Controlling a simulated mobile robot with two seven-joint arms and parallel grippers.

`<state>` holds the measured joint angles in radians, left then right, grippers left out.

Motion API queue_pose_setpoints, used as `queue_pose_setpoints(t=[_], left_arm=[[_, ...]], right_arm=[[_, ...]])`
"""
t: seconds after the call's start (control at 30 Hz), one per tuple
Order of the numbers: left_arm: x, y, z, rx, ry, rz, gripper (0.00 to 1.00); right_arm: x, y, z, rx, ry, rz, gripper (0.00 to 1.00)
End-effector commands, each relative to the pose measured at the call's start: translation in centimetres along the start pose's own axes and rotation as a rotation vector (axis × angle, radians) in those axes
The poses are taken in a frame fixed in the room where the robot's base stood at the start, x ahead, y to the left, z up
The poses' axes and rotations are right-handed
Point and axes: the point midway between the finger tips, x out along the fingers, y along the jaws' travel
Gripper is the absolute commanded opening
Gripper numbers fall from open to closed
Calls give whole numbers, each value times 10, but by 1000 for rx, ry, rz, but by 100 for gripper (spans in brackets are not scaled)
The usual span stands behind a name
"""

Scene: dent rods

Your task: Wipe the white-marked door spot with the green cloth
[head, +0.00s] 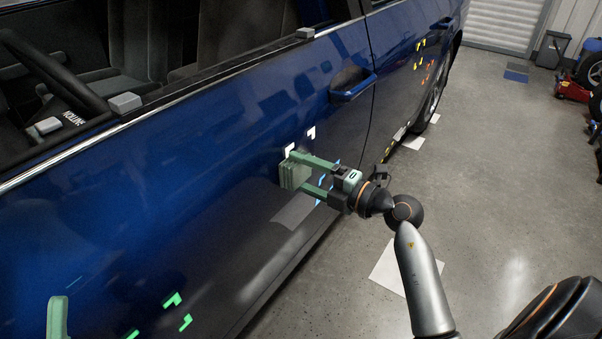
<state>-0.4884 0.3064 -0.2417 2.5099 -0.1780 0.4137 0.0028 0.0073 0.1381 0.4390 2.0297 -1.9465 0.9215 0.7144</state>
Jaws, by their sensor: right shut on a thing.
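The blue car door (215,115) fills the left and middle of the head view. White corner marks (311,132) show on it below and left of the door handle. A second white mark sits lower left, just above the cloth. My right gripper (297,171) is shut on the folded green cloth (288,171), which is at the door surface by the white marks. I cannot tell if the cloth presses on the door. The cloth covers the panel behind it. One green finger of my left gripper (57,317) shows at the bottom left; the rest is out of view.
Green marks (185,322) are at the lower door, blue marks beside my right gripper, and yellow and orange marks on the rear door. The door handle (352,84) juts out above. The side window is open. Free concrete floor (490,170) lies to the right.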

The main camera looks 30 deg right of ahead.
Motion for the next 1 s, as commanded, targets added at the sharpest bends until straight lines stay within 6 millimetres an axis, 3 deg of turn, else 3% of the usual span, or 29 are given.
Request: queue_pose_setpoints(t=[0.2,1.0], left_arm=[[4,-2,-3,0,0,0,100],[7,-3,-6,0,-1,1,100]], right_arm=[[-1,1,20,-1,-1,-1,29],[1,1,62,-1,-3,1,29]])
